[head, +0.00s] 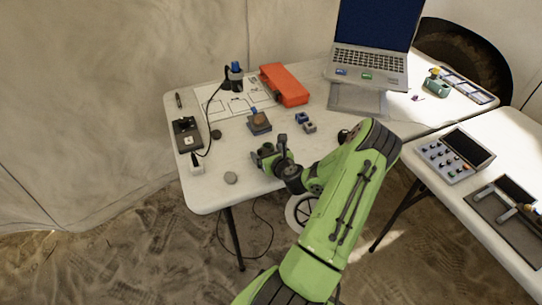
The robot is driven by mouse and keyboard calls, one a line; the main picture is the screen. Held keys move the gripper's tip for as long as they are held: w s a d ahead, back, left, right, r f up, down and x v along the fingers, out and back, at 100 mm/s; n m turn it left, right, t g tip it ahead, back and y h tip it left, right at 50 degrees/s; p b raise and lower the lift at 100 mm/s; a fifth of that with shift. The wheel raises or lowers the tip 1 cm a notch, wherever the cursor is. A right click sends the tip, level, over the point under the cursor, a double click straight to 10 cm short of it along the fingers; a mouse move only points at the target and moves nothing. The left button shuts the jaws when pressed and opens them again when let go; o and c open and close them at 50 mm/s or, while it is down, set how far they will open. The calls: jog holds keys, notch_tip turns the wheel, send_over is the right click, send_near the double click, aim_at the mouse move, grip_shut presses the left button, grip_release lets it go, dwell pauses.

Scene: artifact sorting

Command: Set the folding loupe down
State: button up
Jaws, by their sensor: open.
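My gripper (262,158), at the end of my green arm, is low over the front part of the white table (205,203). Its jaws are open, and I see nothing clearly held between them. I cannot pick out the folding loupe for certain at this size; the gripper may hide it. A small dark round piece (215,134) and a grey round piece (231,178) lie on the table to the left of the gripper, apart from it.
A dark block with a brown top (259,122) stands behind the gripper, with small blue-grey pieces (305,122) to its right. An orange case (285,85), a laptop (368,66) and a black device with a cable (187,134) are around. The table's front-left corner is mostly clear.

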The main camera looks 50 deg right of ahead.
jog(key=v, duration=1.2)
jog(key=w+a+r+n+g+y, duration=0.2)
jog(key=w+a+n+y, duration=0.2)
jog(key=a+n, duration=0.65)
jog(key=w+a+r+n+g+y, duration=0.1)
jog(key=w+a+r+n+y, duration=0.3)
jog(key=a+n, duration=0.6)
jog(key=s+a+r+n+g+h, duration=0.1)
jog(key=s+a+r+n+g, duration=0.15)
jog(key=a+n, duration=0.35)
jog(key=s+a+r+n+g, duration=0.1)
jog(key=s+a+r+n, duration=0.2)
jog(key=n, duration=0.5)
jog(key=s+a+r+n, duration=0.3)
jog(key=s+r+n, duration=0.4)
jog(key=s, duration=0.2)
jog(key=shift+s+a+r, duration=0.2)
jog(key=shift+a+r, duration=0.15)
jog(key=shift+t, duration=0.25)
